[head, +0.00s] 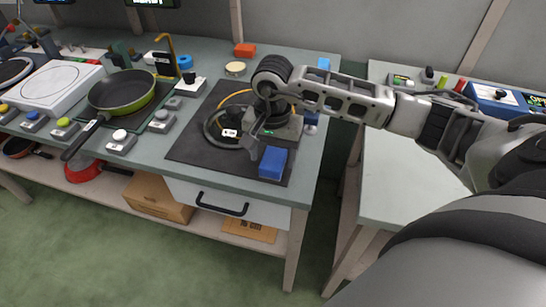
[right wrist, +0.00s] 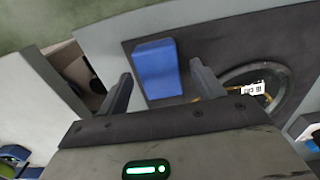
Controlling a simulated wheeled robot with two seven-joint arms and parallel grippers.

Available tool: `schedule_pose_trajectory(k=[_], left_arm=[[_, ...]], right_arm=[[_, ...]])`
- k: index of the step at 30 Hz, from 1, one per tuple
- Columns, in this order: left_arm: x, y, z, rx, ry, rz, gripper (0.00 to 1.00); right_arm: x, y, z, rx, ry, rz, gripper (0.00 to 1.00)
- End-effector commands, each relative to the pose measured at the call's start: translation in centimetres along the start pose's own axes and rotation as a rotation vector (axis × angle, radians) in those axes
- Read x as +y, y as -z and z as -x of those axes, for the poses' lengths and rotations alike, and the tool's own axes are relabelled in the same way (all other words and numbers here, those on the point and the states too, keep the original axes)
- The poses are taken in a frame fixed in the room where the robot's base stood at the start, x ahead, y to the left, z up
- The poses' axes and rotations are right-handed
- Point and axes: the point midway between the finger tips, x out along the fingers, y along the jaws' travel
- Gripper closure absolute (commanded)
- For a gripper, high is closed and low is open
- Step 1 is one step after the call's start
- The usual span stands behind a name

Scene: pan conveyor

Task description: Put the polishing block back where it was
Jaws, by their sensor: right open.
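A blue block (head: 272,162), which looks like the polishing block, lies on the dark mat (head: 190,150) near its front right corner. In the right wrist view the blue block (right wrist: 157,68) shows beyond and between the two fingertips. My right gripper (head: 258,142) is open and empty, just behind and above the block in the head view. No finger is seen closed on the block. The gripper body hides part of the mat and what lies behind it. My left gripper is not in view.
A dark ring with a white tag (head: 230,133) lies on the mat beside the gripper. A green pan (head: 122,90) sits on the left. A second table (head: 400,190) is at right, beyond a gap.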

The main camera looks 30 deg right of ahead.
Motion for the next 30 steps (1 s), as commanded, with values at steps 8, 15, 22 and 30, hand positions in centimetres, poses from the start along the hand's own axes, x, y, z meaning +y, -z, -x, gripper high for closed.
schedule_pose_trajectory(k=[8, 15, 22, 30], left_arm=[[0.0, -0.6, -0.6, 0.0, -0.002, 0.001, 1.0], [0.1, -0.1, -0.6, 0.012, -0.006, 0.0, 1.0], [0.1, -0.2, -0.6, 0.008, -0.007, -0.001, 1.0], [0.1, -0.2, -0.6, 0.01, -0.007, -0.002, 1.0]], right_arm=[[0.0, 0.1, 6.0, 0.006, 0.004, 0.001, 0.33], [0.0, 0.1, 9.6, 0.002, 0.001, -0.001, 0.33], [0.1, 0.0, 10.4, 0.001, -0.002, -0.001, 0.33], [0.1, 0.0, 10.4, 0.001, -0.001, -0.001, 0.33]])
